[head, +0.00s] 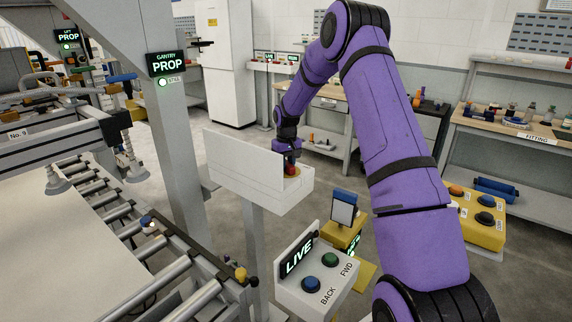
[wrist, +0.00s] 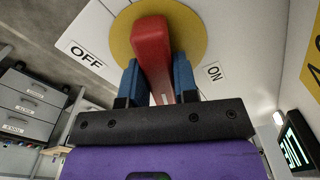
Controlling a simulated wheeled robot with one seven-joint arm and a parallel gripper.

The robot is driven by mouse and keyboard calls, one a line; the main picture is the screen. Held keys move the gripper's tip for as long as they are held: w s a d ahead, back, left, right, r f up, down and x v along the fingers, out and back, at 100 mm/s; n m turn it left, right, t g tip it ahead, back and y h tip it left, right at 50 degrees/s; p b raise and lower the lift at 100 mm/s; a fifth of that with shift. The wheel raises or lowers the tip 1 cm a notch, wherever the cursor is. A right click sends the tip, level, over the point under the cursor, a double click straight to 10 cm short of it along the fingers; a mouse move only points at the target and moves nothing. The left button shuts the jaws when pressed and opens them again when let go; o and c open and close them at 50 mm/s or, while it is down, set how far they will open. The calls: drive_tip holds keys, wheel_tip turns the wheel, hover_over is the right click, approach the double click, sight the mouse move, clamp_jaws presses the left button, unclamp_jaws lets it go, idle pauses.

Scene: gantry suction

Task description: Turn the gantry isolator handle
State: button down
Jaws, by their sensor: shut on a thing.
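The isolator handle (wrist: 152,45) is a red lever on a round yellow plate (wrist: 190,28) with OFF and ON labels on either side. In the wrist view my gripper (wrist: 158,82) has its two blue fingers on both sides of the handle, shut on it. The handle lies between the labels, tilted slightly; I cannot tell which position it is set to. In the head view my purple arm reaches to the white isolator box (head: 245,180), where my gripper (head: 290,165) is at its right end. Only a little of the red handle (head: 291,171) shows there.
A control box (head: 315,285) with a LIVE display and BACK and FWD buttons stands in front of the isolator. A yellow button box (head: 475,215) is at the right. A roller conveyor with a pale sheet (head: 60,260) fills the left. A gantry post (head: 178,150) reads PROP.

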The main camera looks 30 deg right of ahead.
sight(288, 162)
drive_tip(key=m, duration=0.3)
drive_tip(key=shift+d+m, duration=0.15)
drive_tip(key=shift+m, duration=0.25)
drive_tip(key=shift+s+d+m, duration=0.1)
drive_tip(key=shift+d+m, duration=0.05)
drive_tip(key=shift+m, duration=1.55)
drive_tip(key=c, duration=0.9)
unclamp_jaws()
drive_tip(key=shift+r, duration=0.1)
wheel_tip(288, 162, up, 11)
drive_tip(key=shift+f, duration=0.15)
